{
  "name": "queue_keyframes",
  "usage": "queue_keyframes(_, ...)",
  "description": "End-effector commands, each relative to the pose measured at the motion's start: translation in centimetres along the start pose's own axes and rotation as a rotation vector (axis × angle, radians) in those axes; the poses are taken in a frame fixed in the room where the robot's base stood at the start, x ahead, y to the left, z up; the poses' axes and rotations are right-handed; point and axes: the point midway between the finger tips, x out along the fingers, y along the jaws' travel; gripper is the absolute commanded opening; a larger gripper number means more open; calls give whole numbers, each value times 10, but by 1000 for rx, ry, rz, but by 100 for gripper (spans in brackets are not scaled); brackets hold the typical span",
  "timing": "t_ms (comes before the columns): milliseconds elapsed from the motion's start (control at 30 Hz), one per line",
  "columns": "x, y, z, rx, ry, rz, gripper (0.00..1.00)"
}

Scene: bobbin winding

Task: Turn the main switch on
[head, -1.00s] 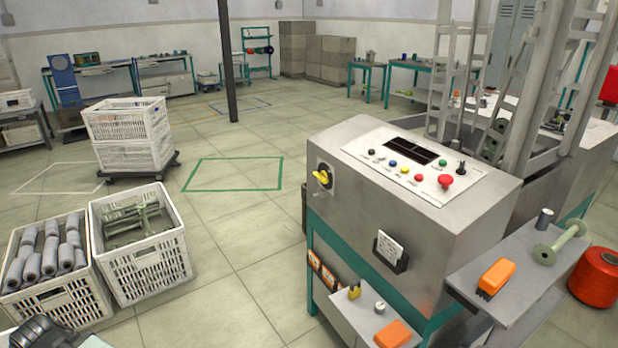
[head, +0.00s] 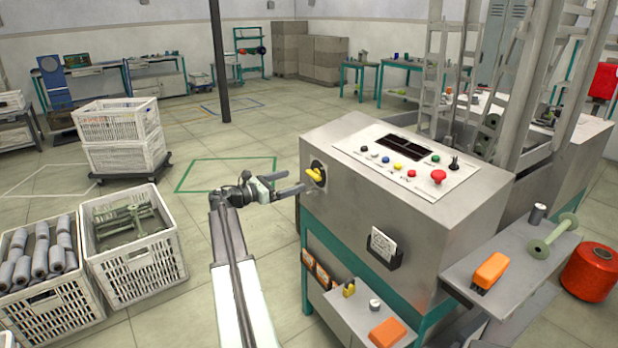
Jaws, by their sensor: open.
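The main switch (head: 315,175) is a yellow rotary handle on a dark round plate, on the left side face of the grey machine cabinet (head: 440,225). My gripper (head: 297,182) is open, with its fingers pointing right toward the switch. The fingertips are close to the yellow handle; I cannot tell from this view whether they touch it. My arm reaches up from the bottom of the picture, left of the cabinet. The handle looks tilted, and its exact position mark is too small to read.
A sloped panel on top of the cabinet carries several buttons and a red emergency stop (head: 438,177). A shelf (head: 500,265) at right holds an orange tool and a bobbin. White crates (head: 137,262) stand at left. Floor between crates and cabinet is free apart from my arm.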

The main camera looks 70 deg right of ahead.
Motion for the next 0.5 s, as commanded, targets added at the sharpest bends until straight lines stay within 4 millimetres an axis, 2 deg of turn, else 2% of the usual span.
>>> queue_keyframes(167, 9, -1, 2, -8, -6, -3, 95)
queue_keyframes(500, 66, 0, 1, -5, -4, -2, 95)
